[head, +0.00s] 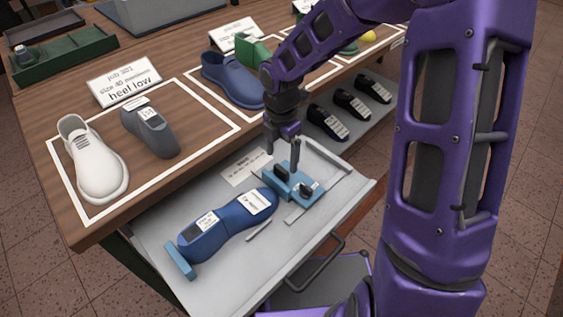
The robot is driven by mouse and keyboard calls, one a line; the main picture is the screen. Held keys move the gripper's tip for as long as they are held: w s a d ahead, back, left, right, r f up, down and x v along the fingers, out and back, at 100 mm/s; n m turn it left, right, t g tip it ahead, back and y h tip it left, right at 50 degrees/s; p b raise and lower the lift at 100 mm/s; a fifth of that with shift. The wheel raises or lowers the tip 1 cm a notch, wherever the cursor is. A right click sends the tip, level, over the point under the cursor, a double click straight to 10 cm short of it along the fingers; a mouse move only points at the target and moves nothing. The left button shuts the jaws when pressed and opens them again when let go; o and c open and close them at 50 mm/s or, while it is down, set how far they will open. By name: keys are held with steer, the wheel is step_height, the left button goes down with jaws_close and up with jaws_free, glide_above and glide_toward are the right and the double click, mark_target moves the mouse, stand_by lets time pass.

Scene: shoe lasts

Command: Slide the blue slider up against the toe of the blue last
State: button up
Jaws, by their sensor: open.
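The blue last (228,222) lies on its side in the open grey drawer, with white labels on it. Its right end is close to the blue slider (311,199); I cannot tell whether they touch. The slider is a light blue block with a black knob (281,173) and a second dark fitting with a small label. A light blue stop (180,262) stands by the last's left end. My gripper (282,160) is open, pointing down at the slider, its fingers on either side of the black knob. The fingertips' exact height and any contact are unclear.
The drawer (165,232) has a slot, a paper card (247,167) and a front handle (318,268). Above it, the wooden table holds a white shoe (92,165), a grey last (150,132) and a blue shoe (232,80). Several black lasts (327,123) lie on a shelf to the right.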

step_height(320, 180, up, 12)
steer(key=p, duration=0.2)
stand_by(0.4)
